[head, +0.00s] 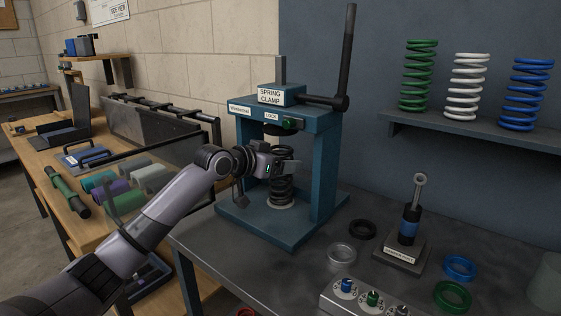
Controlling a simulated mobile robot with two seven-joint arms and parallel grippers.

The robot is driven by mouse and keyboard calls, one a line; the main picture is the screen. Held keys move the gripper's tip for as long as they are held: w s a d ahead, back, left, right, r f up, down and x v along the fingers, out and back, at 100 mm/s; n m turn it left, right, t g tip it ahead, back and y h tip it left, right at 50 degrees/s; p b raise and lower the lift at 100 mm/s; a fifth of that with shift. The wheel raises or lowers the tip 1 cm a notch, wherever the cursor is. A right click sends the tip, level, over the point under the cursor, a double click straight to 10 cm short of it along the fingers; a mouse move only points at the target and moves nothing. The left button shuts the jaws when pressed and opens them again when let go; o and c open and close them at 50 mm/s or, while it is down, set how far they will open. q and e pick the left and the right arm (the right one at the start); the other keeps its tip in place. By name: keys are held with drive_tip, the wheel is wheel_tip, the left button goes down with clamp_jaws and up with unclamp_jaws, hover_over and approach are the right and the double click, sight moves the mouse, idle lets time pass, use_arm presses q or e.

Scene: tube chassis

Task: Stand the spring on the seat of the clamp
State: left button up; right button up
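The blue spring clamp (326,165) stands on the grey bench, with a lever rising at its right. A black coil spring (283,190) is upright inside its frame, over the pale round seat (281,202) on the clamp's base. Its lower end appears to be at the seat; I cannot tell whether it bears on it. My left gripper (286,167) reaches in from the left at the spring's mid-height, hiding part of it. Its fingers are at the spring, but their opening is not clear. My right gripper is not in view.
Green (418,76), white (467,87) and blue (526,95) springs stand on a wall shelf. A damper on a stand (408,235), several rings and a knobbed box (372,300) occupy the bench right of the clamp. A wooden bench (40,160) with tubes is at left.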

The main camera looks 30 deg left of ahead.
use_arm(q)
drive_tip(key=shift+o, duration=0.3)
drive_tip(key=shift+r, duration=0.1)
drive_tip(key=b+v, duration=0.1)
drive_tip(key=v, duration=1.1)
drive_tip(key=shift+r, duration=0.1)
idle(0.4)
